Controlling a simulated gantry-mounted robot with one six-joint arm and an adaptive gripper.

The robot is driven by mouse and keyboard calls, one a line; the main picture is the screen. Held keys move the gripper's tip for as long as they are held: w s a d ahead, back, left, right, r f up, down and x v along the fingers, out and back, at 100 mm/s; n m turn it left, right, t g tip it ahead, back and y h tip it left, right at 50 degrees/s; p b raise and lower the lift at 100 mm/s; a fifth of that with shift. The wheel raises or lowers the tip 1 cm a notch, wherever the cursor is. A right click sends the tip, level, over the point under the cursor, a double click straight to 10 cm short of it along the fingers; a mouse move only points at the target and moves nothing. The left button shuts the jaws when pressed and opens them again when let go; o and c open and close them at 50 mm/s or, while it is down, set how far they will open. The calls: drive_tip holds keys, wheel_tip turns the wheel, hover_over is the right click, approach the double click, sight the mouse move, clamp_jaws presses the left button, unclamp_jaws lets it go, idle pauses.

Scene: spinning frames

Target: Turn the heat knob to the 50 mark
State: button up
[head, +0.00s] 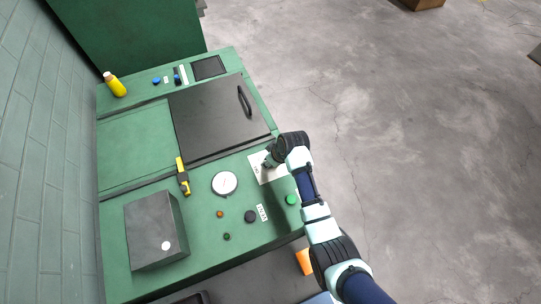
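My gripper (268,163) is at the right part of the green machine's control panel, over a white marked plate (272,178). My gripper and wrist cover part of this plate, and any knob there is hidden. The fingers are too small to tell whether they are open or shut.
A round white gauge (224,183), a green button (291,199) and an orange button (220,214) are on the panel. A grey box (150,230) stands at lower left. A yellow-and-black tool (182,175) lies near a dark lid (215,118). A yellow bottle (114,84) stands at the back.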

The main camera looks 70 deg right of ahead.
drive_tip(key=m+p, duration=0.1)
drive_tip(key=m, duration=0.1)
drive_tip(key=m+h+p, duration=0.1)
drive_tip(key=m+p, duration=0.1)
drive_tip(key=shift+w+a+r+g+h, duration=0.1)
drive_tip(key=shift+a+r+g+h, duration=0.1)
drive_tip(key=shift+g+h, duration=0.15)
drive_tip(key=shift+f+m+g+h+p, duration=0.15)
drive_tip(key=shift+m+g+h+p, duration=0.35)
drive_tip(key=shift+m, duration=1.3)
drive_tip(key=shift+y, duration=0.25)
drive_tip(key=o, duration=1.1)
drive_tip(key=v, duration=1.2)
drive_tip(key=shift+w+p, duration=0.15)
drive_tip(key=shift+p, duration=0.15)
